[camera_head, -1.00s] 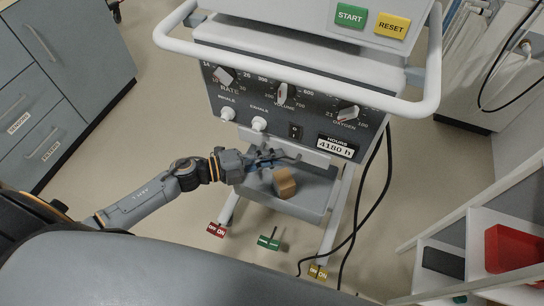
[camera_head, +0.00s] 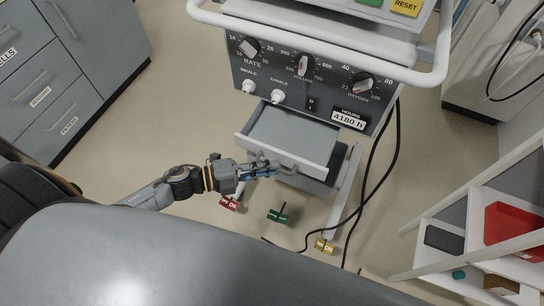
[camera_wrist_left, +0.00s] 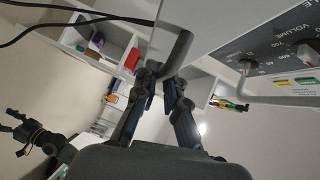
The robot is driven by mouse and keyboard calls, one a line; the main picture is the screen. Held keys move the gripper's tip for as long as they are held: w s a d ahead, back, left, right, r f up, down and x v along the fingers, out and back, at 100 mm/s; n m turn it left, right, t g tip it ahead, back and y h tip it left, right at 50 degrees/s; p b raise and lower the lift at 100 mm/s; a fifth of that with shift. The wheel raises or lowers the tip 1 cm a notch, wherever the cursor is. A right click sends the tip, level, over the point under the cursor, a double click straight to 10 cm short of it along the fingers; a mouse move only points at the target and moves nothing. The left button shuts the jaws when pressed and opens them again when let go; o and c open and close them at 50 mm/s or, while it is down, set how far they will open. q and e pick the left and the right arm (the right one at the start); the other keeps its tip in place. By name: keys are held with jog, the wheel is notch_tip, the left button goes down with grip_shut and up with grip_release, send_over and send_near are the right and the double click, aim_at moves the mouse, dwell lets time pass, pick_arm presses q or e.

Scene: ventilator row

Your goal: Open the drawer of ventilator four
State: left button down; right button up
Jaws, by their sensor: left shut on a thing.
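The ventilator's drawer (camera_head: 292,136) is pulled out below the control panel (camera_head: 318,77). Its grey inside shows empty in the head view. My left gripper (camera_head: 268,167) is shut on the drawer's grey handle (camera_wrist_left: 176,52), at the front of the drawer. In the left wrist view the two fingers (camera_wrist_left: 163,82) meet at the handle bar. The panel reads 4180 h; no ventilator number is visible. My right gripper (camera_wrist_left: 17,133) shows at the left of the left wrist view, apart from the ventilator; its jaw state is unclear.
A black cable (camera_head: 368,190) hangs at the right. White shelves with a red bin (camera_head: 512,224) stand at the right, grey cabinets (camera_head: 85,60) at the left. Floor shows between.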

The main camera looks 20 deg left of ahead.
pick_arm(q)
jog(key=c, duration=1.8)
grip_release()
jog(key=shift+w, duration=0.1)
jog(key=o, duration=0.3)
jog(key=shift+o, duration=0.5)
jog(key=v, duration=1.2)
pick_arm(e)
jog(key=shift+w, duration=0.85)
